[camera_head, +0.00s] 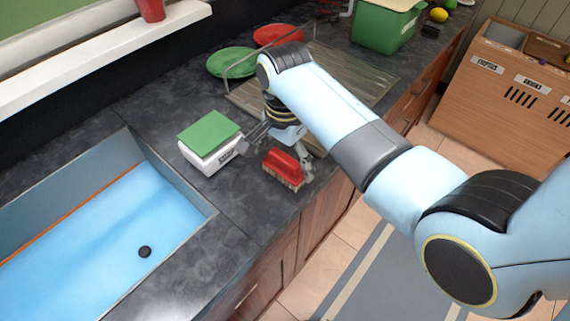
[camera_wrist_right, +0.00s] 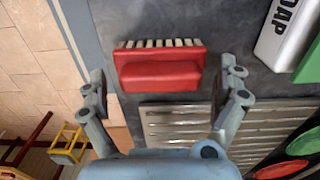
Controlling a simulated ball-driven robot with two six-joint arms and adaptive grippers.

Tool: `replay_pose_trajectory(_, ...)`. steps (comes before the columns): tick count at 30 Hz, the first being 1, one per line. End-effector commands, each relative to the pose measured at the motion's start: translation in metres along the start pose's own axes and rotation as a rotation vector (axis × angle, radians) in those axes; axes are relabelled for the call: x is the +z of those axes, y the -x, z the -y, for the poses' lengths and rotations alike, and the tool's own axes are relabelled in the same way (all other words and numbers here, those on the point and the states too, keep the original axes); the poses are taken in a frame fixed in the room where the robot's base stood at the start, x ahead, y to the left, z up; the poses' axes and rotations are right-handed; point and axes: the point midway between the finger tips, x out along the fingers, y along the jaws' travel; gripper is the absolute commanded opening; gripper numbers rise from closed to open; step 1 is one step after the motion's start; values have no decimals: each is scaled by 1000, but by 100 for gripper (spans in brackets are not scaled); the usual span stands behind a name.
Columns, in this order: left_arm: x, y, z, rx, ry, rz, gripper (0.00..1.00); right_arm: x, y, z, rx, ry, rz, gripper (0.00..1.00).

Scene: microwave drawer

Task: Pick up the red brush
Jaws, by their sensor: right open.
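The red brush (camera_head: 284,167) lies on the dark counter near its front edge, with pale bristles along its lower side. In the right wrist view the brush (camera_wrist_right: 160,72) is ahead of the fingertips, its bristles facing the top of the picture. My right gripper (camera_head: 274,146) is above and just behind the brush in the head view. In the right wrist view its two fingers (camera_wrist_right: 165,80) are spread wide to either side of the brush, with a gap on each side, and hold nothing. My left gripper is out of view.
The blue sink (camera_head: 110,230) is farther left. A ribbed drainboard (camera_head: 375,78) with green (camera_head: 231,62) and red plates (camera_head: 277,35) lies behind. A green bin (camera_head: 385,28) stands farther back.

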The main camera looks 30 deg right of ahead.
Motion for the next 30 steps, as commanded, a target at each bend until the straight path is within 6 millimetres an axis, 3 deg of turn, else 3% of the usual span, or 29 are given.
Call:
replay_pose_trajectory(4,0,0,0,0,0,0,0,0,0,0,-1,0,0,99)
replay_pose_trajectory(17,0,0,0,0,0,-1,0,0,0,0,-1,0,0,44)
replay_pose_trajectory(25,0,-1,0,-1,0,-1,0,0,2,0,-2,0,-1,43)
replay_pose_trajectory(30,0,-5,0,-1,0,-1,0,0,17,1,-5,0,-1,43)
